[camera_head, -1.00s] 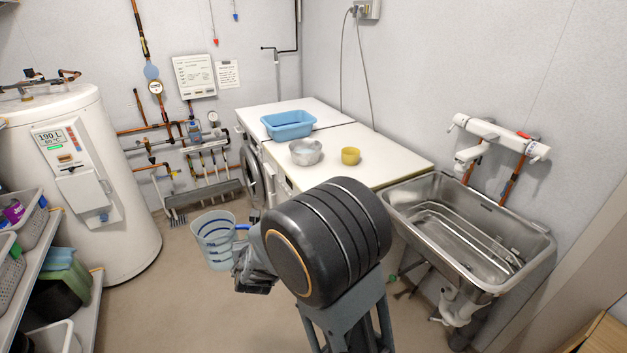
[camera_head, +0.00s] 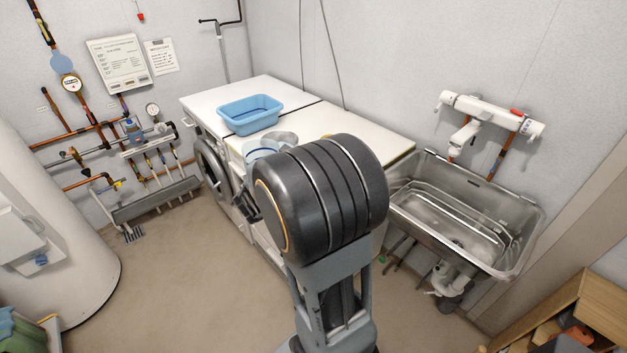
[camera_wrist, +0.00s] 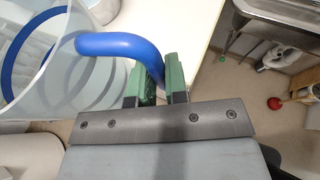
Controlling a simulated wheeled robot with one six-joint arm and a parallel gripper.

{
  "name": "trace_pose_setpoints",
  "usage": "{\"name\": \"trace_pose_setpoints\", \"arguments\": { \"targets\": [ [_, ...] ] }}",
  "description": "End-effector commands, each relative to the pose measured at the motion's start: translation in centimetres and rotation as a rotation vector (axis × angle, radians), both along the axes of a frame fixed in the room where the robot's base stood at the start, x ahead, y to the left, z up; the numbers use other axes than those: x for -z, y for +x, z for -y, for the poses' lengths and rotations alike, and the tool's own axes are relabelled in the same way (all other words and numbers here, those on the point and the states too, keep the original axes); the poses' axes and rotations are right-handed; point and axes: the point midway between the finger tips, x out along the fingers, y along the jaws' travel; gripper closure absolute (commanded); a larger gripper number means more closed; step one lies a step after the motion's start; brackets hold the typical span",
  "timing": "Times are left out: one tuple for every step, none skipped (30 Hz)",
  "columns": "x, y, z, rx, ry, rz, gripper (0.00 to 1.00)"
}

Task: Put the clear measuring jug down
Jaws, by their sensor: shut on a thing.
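The clear measuring jug (camera_wrist: 40,105) with blue bands fills the left of the wrist view. My gripper (camera_wrist: 158,75) has its green fingers shut on the jug's blue handle (camera_wrist: 115,44). In the head view the jug (camera_head: 260,150) shows in part at the front edge of the white worktop (camera_head: 222,111), partly hidden by my arm. I cannot tell whether its base touches anything. The fingertips are hidden in the head view.
A blue basin (camera_head: 250,115) stands on the worktop. A metal bowl (camera_head: 285,138) is close behind the jug, and a yellow bowl (camera_head: 327,136) is mostly hidden by my arm. A steel sink (camera_head: 460,215) is to the right. The back-left worktop is bare.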

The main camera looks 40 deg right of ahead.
Motion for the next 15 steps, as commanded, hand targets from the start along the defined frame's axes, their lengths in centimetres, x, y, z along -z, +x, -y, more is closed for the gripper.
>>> {"name": "trace_pose_setpoints", "arguments": {
  "targets": [
    [-1.2,-2.0,2.2,0.104,0.000,0.003,1.00],
    [-1.6,-3.1,3.2,0.160,0.000,0.003,1.00],
    [-2.0,-4.6,4.4,0.234,0.001,0.003,1.00],
    [-2.4,-5.8,5.3,0.286,0.000,0.002,1.00],
    [-2.6,-6.8,6.0,0.336,0.001,0.002,1.00],
    [-2.9,-8.2,6.8,0.398,0.001,0.001,1.00],
    [-3.2,-9.2,7.3,0.440,0.001,0.000,1.00],
    [-3.3,-10.1,7.8,0.479,0.002,0.000,1.00],
    [-3.6,-11.2,8.3,0.526,0.001,0.000,1.00],
    [-3.7,-11.9,8.6,0.558,0.001,0.001,1.00],
    [-3.8,-12.6,8.9,0.586,0.001,0.000,1.00],
    [-3.9,-13.3,9.1,0.619,0.001,0.001,1.00],
    [-4.0,-13.8,9.3,0.638,0.002,0.001,1.00],
    [-4.0,-14.1,9.4,0.654,0.002,0.001,1.00],
    [-4.0,-14.3,9.6,0.672,0.002,0.000,1.00]
  ]
}}
